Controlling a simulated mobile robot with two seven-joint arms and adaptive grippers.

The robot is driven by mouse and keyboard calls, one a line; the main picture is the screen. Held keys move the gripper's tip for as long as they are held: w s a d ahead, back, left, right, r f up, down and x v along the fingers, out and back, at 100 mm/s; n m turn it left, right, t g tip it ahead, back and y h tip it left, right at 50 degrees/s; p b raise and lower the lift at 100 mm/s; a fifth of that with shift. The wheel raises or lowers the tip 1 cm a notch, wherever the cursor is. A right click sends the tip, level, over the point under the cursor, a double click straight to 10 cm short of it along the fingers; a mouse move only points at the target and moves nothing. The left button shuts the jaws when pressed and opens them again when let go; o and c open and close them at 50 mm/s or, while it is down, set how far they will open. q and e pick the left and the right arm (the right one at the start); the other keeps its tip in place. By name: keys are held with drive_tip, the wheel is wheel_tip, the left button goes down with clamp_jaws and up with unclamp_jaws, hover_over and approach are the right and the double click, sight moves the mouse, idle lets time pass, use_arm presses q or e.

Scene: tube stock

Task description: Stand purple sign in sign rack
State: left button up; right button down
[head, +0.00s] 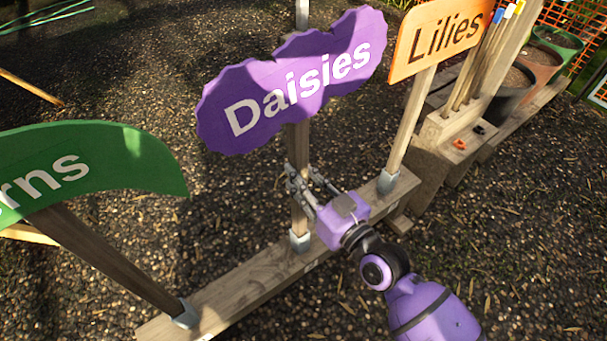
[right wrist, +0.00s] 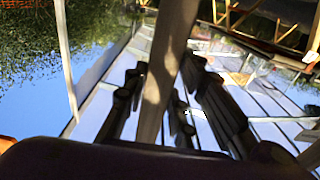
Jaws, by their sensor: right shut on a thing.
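The purple sign (head: 292,88) reads "Daisies" and stands about upright on a wooden post. The post also shows in the right wrist view (right wrist: 165,70), passing between the fingers. My right gripper (head: 302,183) is shut on this post, below the sign board. The sign rack (head: 245,287) is a wooden beam on the ground with metal sockets. The post's foot meets the middle socket (head: 300,240); how deep it sits I cannot tell. My left gripper is not in view.
A green sign (head: 120,160) leans in the rack's near-left socket. An orange "Lilies" sign (head: 440,38) stands in the far-right socket. A wooden stand (head: 440,165) with several stakes is at right, with pots (head: 555,40) behind. Gravel lies open behind the rack.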

idle(0.4)
drive_tip(key=shift+f+b, duration=0.35)
drive_tip(key=shift+f, duration=0.2)
drive_tip(key=c, duration=1.4)
unclamp_jaws()
drive_tip(key=shift+o, duration=0.2)
drive_tip(key=v, duration=1.2)
